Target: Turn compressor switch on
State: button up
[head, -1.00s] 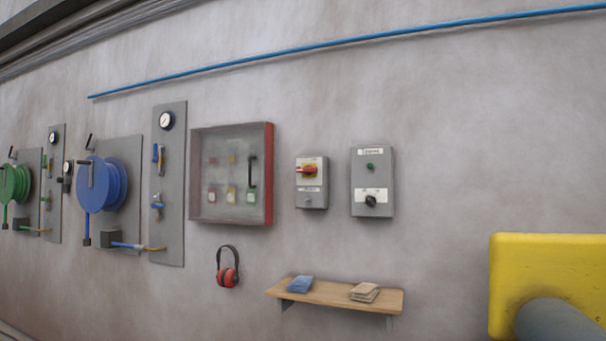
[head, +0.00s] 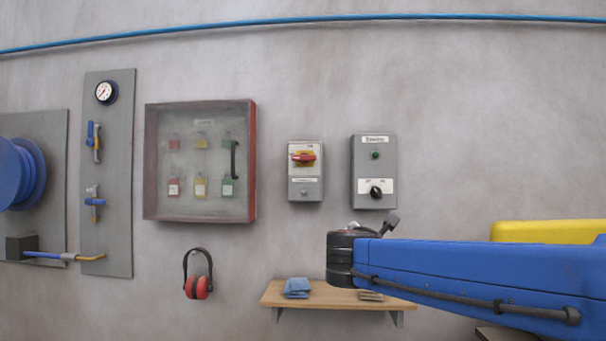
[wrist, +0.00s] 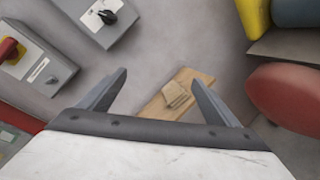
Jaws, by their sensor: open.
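A grey switch box (head: 374,153) on the wall has a green lamp, a white plate with two position marks and a black rotary knob (head: 376,192). Left of it is a smaller grey box (head: 305,192) with a red handle on a yellow plate (head: 303,154). The labels are too small to read, so I cannot tell which is the compressor switch. In the wrist view the black knob (wrist: 108,17) is at the top left, beyond my gripper's left finger. My gripper (wrist: 159,84) is open and empty, apart from both boxes.
A wooden shelf (head: 330,297) with a blue cloth (head: 297,288) is below the boxes. Red ear defenders (head: 198,287) hang at left, under a red-edged cabinet (head: 250,165). A yellow object (head: 545,231) is at right. The wall around the boxes is clear.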

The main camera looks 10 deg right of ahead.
jog(key=w+a+r+n+t, duration=0.3)
jog(key=w+a+r+n, duration=0.25)
jog(key=r, duration=0.25)
jog(key=n+t+y, duration=0.3)
jog(key=n+t, duration=0.3)
jog(key=n, duration=0.2)
send_near(303, 158)
jog(key=x, duration=0.9)
jog(key=shift+d+r, duration=0.1)
jog(key=c, duration=1.1)
jog(key=shift+o, duration=0.2)
